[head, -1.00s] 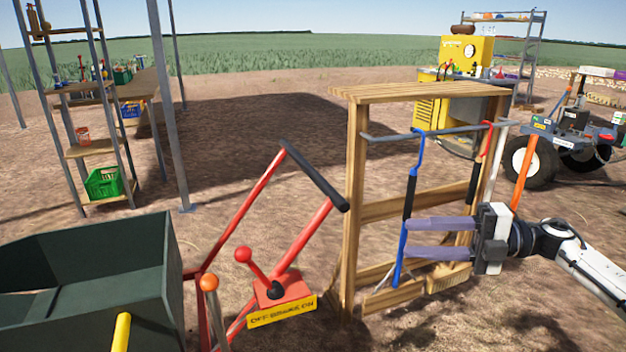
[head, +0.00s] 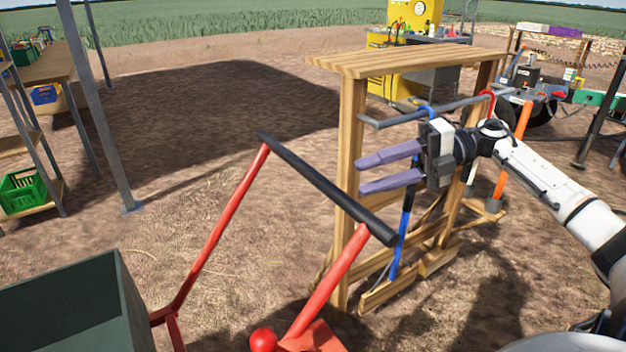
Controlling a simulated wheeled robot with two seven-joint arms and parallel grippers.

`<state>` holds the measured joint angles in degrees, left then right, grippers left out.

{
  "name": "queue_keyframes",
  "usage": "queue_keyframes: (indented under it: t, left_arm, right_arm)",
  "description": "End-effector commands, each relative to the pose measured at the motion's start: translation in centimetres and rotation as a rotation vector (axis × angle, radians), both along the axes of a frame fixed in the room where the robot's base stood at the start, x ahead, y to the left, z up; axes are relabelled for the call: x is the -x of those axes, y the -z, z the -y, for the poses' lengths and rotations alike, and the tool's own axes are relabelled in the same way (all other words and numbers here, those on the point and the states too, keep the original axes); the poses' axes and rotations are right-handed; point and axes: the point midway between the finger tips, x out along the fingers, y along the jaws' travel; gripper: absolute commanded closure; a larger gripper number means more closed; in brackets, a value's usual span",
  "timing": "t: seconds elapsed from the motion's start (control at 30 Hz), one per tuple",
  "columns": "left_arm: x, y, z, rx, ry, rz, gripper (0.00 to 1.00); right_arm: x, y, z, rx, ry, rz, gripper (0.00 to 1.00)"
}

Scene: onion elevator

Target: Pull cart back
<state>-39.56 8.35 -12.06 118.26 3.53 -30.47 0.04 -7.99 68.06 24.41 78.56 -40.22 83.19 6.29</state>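The cart shows at the lower left as a dark green bin (head: 75,305) joined to a red frame (head: 218,230). The frame ends in a black handle bar (head: 320,185). A red base with a red ball-topped lever (head: 263,341) sits at the bottom edge, partly cut off. My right gripper (head: 388,167) comes in from the right with its two purple fingers apart and pointing left. It is empty, above and to the right of the handle bar, in front of the wooden rack. It does not touch the bar. My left gripper is not in view.
A wooden rack (head: 420,60) stands just behind the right gripper, with a blue-hooked tool (head: 405,220) hanging from its rail. Shelves with a green crate (head: 25,192) stand at the left. Open dirt lies between.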

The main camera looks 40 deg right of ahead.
Motion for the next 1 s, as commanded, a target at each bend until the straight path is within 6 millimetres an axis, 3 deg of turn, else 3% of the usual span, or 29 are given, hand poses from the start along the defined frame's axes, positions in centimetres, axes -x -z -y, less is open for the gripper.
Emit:
queue_keyframes:
  t: [0.2, 0.5, 0.9, 1.0]
  left_arm:
    - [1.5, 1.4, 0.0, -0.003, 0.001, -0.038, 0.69]
    - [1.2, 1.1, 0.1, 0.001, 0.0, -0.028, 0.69]
    - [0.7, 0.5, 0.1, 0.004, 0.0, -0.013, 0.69]
    - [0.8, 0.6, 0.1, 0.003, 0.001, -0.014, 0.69]
  right_arm:
    - [-1.9, 1.0, -3.5, -0.001, -0.004, 0.002, 0.62]
    - [-4.0, 2.0, -7.2, -0.002, 0.0, 0.001, 0.62]
    - [-4.4, 2.3, -7.9, -0.001, 0.0, -0.002, 0.62]
    - [-4.4, 2.3, -7.8, 0.0, 0.001, -0.002, 0.79]
